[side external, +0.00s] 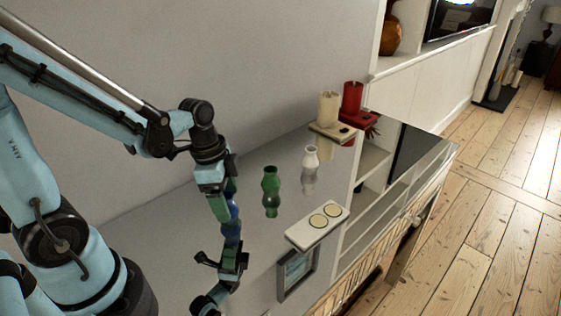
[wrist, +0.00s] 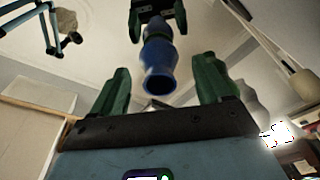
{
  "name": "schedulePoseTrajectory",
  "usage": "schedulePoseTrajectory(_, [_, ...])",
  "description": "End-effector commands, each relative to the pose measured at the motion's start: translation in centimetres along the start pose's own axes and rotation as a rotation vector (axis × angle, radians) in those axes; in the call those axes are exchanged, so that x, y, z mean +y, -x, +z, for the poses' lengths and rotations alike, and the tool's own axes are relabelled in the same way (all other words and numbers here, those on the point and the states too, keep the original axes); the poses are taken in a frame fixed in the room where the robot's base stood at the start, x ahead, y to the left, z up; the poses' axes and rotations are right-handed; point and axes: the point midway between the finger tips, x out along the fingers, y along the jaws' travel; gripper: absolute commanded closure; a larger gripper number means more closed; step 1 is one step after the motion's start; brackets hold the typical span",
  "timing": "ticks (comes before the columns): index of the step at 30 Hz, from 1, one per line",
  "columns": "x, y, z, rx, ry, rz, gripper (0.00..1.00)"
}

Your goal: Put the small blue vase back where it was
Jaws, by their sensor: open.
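The small blue vase (side external: 234,209) stands on a glossy, mirror-like surface, partly hidden behind my gripper (side external: 227,203) in the side view. In the wrist view, the blue vase (wrist: 159,80) has its open mouth toward the camera and lies ahead of my gripper (wrist: 163,66), in line with the gap between the fingers. The two dark green fingers are wide apart, one on each side of the vase in that picture, and hold nothing. Whether either finger touches the vase cannot be told. The vase's reflection joins its base.
To the right stand a green vase (side external: 270,179) and a white vase (side external: 311,156). A white plate with two round spots (side external: 309,234) is at the front. Cream (side external: 328,105) and red (side external: 352,96) candles stand farther back. The glossy surface mirrors everything.

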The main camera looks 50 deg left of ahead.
Motion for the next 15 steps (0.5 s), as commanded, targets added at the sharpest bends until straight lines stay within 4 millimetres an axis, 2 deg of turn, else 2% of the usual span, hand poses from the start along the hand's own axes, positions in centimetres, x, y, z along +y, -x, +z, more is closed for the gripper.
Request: schedulePoseTrajectory(15, [0.0,6.3,0.1,0.000,0.001,0.000,0.23])
